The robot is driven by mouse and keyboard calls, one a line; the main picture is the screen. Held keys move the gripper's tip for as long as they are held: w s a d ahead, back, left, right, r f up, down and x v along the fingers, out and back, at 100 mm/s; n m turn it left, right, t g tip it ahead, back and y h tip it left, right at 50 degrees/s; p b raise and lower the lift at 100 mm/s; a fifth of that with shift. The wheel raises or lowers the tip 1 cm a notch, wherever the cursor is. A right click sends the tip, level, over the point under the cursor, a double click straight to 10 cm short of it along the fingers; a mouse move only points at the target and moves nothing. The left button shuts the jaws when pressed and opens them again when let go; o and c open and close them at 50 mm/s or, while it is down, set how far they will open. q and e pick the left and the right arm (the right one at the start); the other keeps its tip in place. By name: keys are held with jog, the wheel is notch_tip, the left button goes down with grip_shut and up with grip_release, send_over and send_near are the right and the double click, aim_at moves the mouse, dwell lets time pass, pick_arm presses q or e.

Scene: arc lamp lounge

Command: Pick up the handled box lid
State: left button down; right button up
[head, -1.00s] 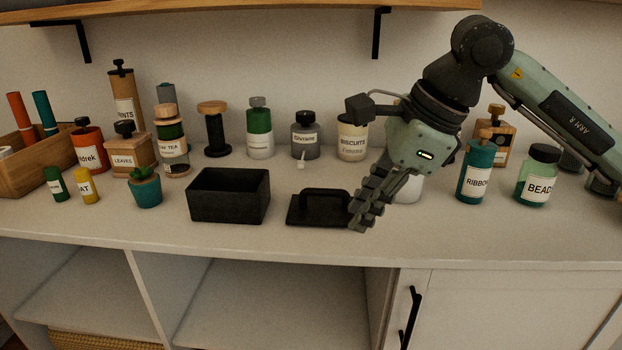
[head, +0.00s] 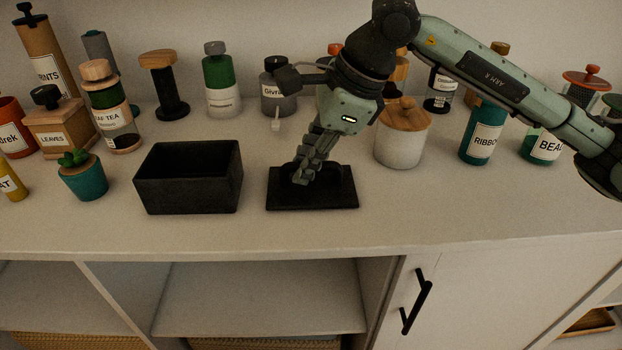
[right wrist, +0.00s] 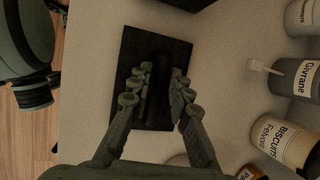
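The handled box lid (head: 335,196) is a flat black rectangle lying on the counter, right of the open black box (head: 190,190). My right gripper (head: 303,178) is over the lid and hides most of its handle in the head view. In the right wrist view the lid (right wrist: 130,65) lies below the gripper (right wrist: 158,88), whose two fingers are apart, one on each side of the dark raised handle (right wrist: 154,95). A gap shows between the fingers, and I cannot tell whether they touch the handle. My left gripper is not in view.
A white canister with a wooden lid (head: 402,145) stands right of the lid. A grey jar (head: 279,98) and a green-and-white bottle (head: 222,85) stand behind. A potted plant (head: 84,180) is left of the box. The counter's front strip is clear.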

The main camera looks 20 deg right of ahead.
jog(key=shift+w+a+f, duration=0.2)
jog(key=shift+f, duration=0.4)
grip_shut()
jog(key=shift+r, duration=0.1)
